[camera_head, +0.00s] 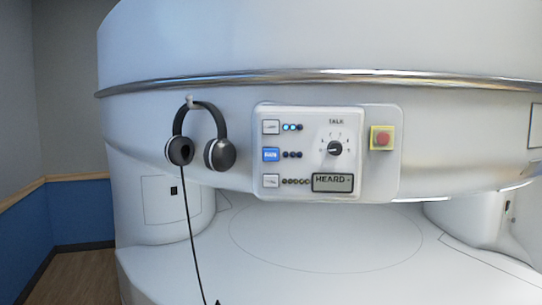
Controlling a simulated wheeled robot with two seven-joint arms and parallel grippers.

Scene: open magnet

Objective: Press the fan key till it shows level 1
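A white control panel (308,114) is set in the front of the large white magnet housing (240,40). Down its left side are a white top key (271,127), a blue middle key (270,155) and a white bottom key (271,181). Their labels are too small to read, so I cannot tell which is the fan key. The lamp row (292,127) beside the top key shows blue light at its left, with a dark lamp at its right. The lamps beside the middle and bottom keys look dark. Neither of my grippers is in view.
The panel also carries a TALK dial (335,149), a display (333,182) reading "HEARD" and a red button (382,139) on yellow. Headphones (220,154) hang left of the panel, their cable running down. A broad white surface (320,238) below is clear.

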